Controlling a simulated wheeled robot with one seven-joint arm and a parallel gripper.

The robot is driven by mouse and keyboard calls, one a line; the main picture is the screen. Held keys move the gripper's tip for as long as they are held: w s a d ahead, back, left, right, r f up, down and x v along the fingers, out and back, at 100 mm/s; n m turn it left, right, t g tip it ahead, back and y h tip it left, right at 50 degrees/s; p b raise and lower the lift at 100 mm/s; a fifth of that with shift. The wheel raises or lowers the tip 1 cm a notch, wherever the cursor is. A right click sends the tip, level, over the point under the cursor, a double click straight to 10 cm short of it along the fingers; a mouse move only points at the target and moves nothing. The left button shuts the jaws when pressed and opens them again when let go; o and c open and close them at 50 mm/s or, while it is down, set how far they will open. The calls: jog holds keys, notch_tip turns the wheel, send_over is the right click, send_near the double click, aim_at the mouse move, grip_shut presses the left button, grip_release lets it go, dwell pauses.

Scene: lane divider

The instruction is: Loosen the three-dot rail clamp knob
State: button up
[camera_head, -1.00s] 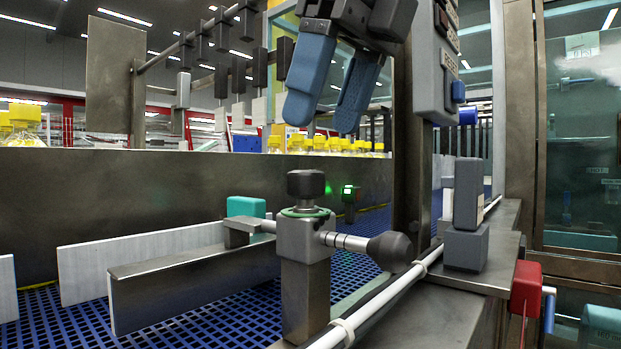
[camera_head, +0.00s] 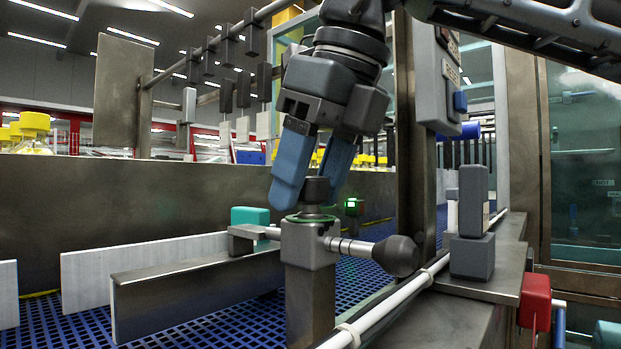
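A steel rail clamp block (camera_head: 309,262) stands upright on a post beside the blue mesh conveyor. A black knob (camera_head: 317,190) sits on its top above a green ring. A second dark rounded knob (camera_head: 397,256) sticks out to the right on a banded shaft. I cannot make out dots on either knob. My gripper (camera_head: 311,197) points down with its two blue fingers at the top knob, one to the left and one behind on the right. The fingers are apart, and I cannot tell whether they touch the knob.
A metal guide plate (camera_head: 195,290) runs left from the clamp, with a teal block (camera_head: 250,216) behind it. A white rail (camera_head: 385,312) passes low in front. A grey upright block (camera_head: 472,230) and a red box (camera_head: 535,300) stand to the right.

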jog(key=c, duration=0.8)
jog(key=shift+r+n+p, duration=0.15)
jog(key=shift+n+p, duration=0.25)
jog(key=shift+p, duration=0.05)
jog(key=n+g+y+p, duration=0.1)
jog(key=n+p, duration=0.1)
jog(key=shift+r+n+p, duration=0.1)
jog(key=shift+n+p, duration=0.3)
jog(key=n+g+p, duration=0.2)
jog(key=n+p, duration=0.2)
jog(key=n, duration=0.1)
jog(key=n+g+p, duration=0.2)
jog(key=n+p, duration=0.1)
jog(key=n, duration=0.2)
jog(key=shift+p, duration=0.3)
jog(key=n, duration=0.1)
jog(key=n+g+h+p, duration=0.1)
jog(key=n, duration=0.1)
jog(key=n+p, duration=0.1)
jog(key=shift+f+n+g+h, duration=0.25)
jog(key=shift+n+g+h, duration=0.05)
jog(key=shift+n, duration=0.1)
